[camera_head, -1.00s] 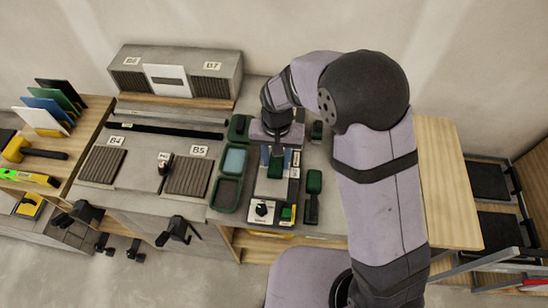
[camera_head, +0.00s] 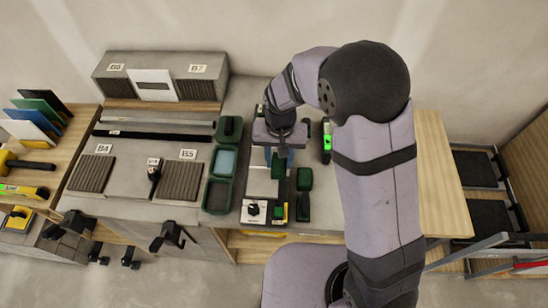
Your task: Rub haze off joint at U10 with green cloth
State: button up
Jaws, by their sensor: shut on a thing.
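My gripper (camera_head: 279,152) points down over the narrow work strip on the bench, right of the green trays. It is shut on a green piece (camera_head: 278,168), which looks like the green cloth and sits just under the jaws. A pale grey surface (camera_head: 262,188) shows below and in front of it. I cannot tell whether the cloth touches that surface. The fingertips are partly hidden by my wrist. The U10 label, the joint and any haze on it cannot be made out at this size.
Green-rimmed trays (camera_head: 217,196) stand close on the left. A green block (camera_head: 305,179) and a dark green item (camera_head: 303,207) lie close on the right. A black knob on a white plate (camera_head: 254,210) is at the front. A slim tool with bright green (camera_head: 326,141) lies behind right.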

jog(key=shift+d, duration=0.2)
notch_tip(320, 180, up, 8)
jog(key=p, duration=0.7)
jog(key=shift+r, duration=0.1)
dwell(0.7)
